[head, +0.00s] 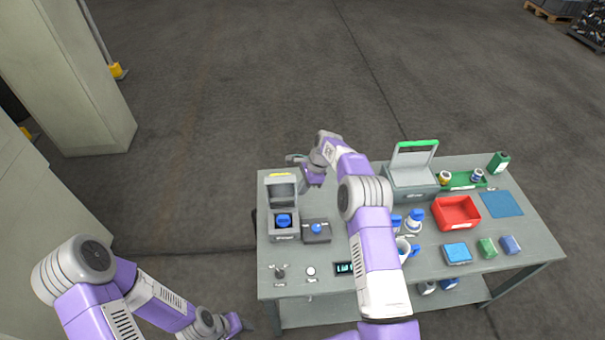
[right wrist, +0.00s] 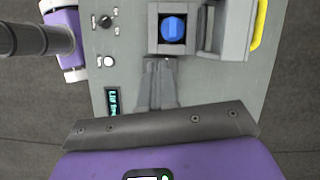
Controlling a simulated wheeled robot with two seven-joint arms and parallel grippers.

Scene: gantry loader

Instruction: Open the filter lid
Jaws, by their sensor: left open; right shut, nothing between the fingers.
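Two grey boxes have lids, and I cannot read which is the filter. The left box (head: 284,237) holds a blue part (head: 283,220). Its lid (head: 281,177), with a yellow handle strip, stands raised at the back. In the right wrist view the blue part (right wrist: 173,28) shows, with the yellow strip (right wrist: 262,22) at the right. The other box (head: 410,180) has a raised lid (head: 413,158) with a green handle. My right gripper (right wrist: 158,62) is shut and empty, beside and above the left box. My left gripper (head: 240,325) is open, low left of the table.
A small dark box with a blue knob (head: 316,229) sits right of the left box. A red bin (head: 457,213), a green tray (head: 460,186) and a blue mat (head: 502,204) are on the right. My right arm crosses the table's middle and hides part of it.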

